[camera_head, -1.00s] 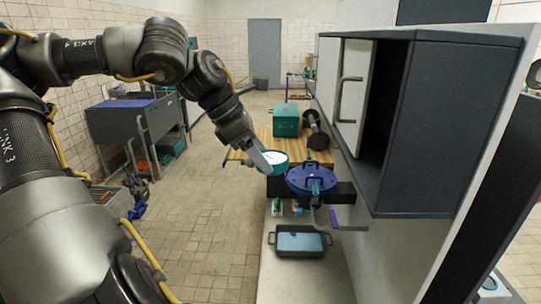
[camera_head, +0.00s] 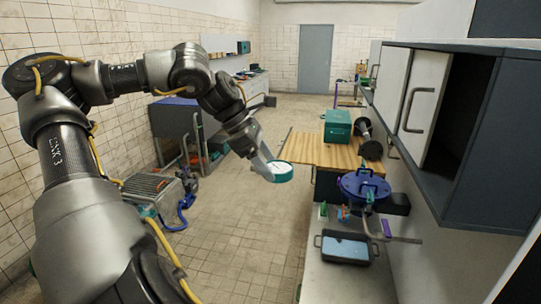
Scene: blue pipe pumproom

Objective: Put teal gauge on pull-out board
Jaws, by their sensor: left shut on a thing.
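The teal gauge (camera_head: 280,173), round with a white face, is held in my left gripper (camera_head: 266,165) in the middle of the view. The gripper is shut on its left side and holds it in the air over the tiled floor. The wooden pull-out board (camera_head: 303,146) shows just behind and to the right of the gauge, sticking out to the left from the counter. The gauge appears apart from the board. My right gripper is not in view.
A teal box (camera_head: 338,125) and a dark dumbbell-shaped part (camera_head: 370,140) stand on the wooden surface. A blue round valve body (camera_head: 364,187) and a black tray (camera_head: 345,248) are nearer on the counter. A grey cabinet (camera_head: 440,120) overhangs at right.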

